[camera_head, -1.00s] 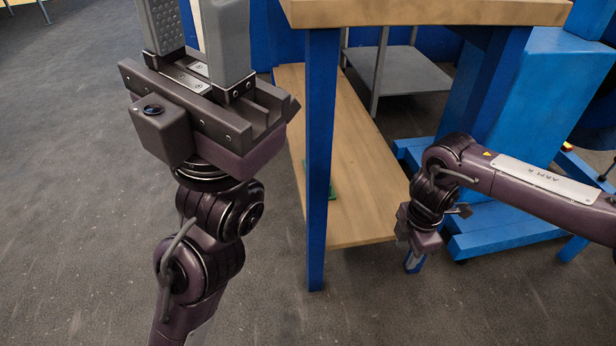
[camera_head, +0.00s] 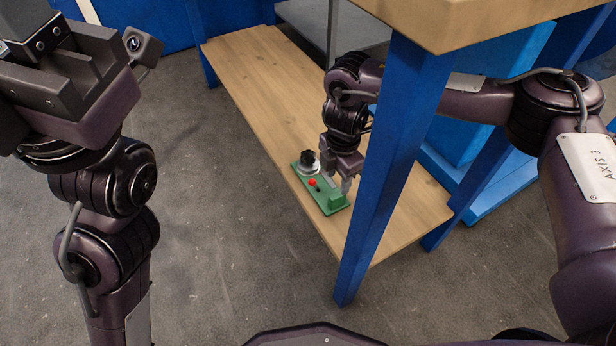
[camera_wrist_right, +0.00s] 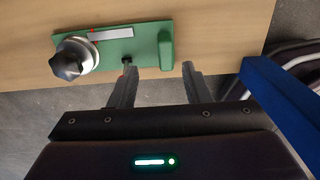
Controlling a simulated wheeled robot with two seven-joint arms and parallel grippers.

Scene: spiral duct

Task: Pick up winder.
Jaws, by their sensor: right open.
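The winder (camera_head: 321,192), which I take to be the green plate with a black knob, a red button and a raised green block, lies on the low wooden shelf. It also shows in the right wrist view (camera_wrist_right: 120,46). My right gripper (camera_head: 342,178) is open above the plate's block end. In the wrist view its fingers (camera_wrist_right: 158,72) point at the plate, spread to either side of the raised block (camera_wrist_right: 166,50), with no clear grip on it. My left gripper (camera_head: 70,85) is raised at the upper left, its fingertips out of view.
The wooden shelf (camera_head: 255,85) is largely bare around the plate. A blue table leg (camera_head: 385,150) stands in front of my right arm, and a wooden tabletop (camera_head: 450,20) overhangs it. Grey floor (camera_head: 215,250) lies open to the left.

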